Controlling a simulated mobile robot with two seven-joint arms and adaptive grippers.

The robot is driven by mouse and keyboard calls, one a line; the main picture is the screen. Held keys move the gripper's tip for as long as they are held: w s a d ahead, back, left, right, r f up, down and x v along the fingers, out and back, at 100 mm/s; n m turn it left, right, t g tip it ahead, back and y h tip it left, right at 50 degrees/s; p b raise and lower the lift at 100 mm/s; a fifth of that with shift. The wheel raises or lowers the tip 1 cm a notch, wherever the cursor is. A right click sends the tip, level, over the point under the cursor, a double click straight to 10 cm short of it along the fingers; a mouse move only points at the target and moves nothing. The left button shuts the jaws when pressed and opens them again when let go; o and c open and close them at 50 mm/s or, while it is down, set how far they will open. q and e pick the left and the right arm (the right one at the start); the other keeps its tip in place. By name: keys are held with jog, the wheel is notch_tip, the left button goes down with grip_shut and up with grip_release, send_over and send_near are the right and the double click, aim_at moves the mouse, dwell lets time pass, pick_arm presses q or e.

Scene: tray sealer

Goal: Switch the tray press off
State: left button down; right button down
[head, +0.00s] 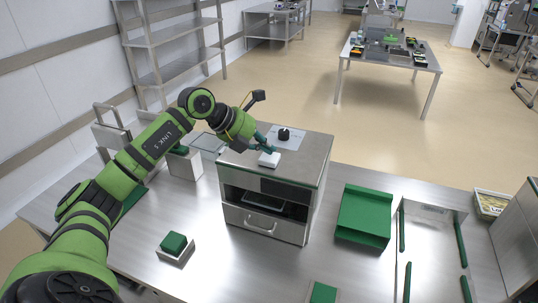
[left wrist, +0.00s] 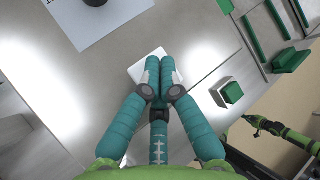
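The tray press (head: 268,190) is a steel box on the bench, with a black knob (head: 283,134) on a light plate on its top. A small white square piece (head: 269,159) sits on the top nearer the front; I cannot tell whether it is a switch. My left gripper (head: 270,148) is right over this piece. In the left wrist view the teal fingers (left wrist: 160,72) are together with nothing visible between them. The tips overlap the white piece (left wrist: 140,69); contact cannot be told. The black knob (left wrist: 96,2) is cut off at the top edge. My right gripper is not clear.
A green tray (head: 364,214) lies right of the press, beside a clear-walled frame with green rails (head: 403,230). A green block in a light holder (head: 174,246) stands at the front left. Bare bench lies between them.

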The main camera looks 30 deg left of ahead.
aim_at(267, 156)
pick_arm(q)
notch_tip(267, 156, up, 6)
jog(key=p, duration=0.4)
jog(key=shift+p, duration=0.35)
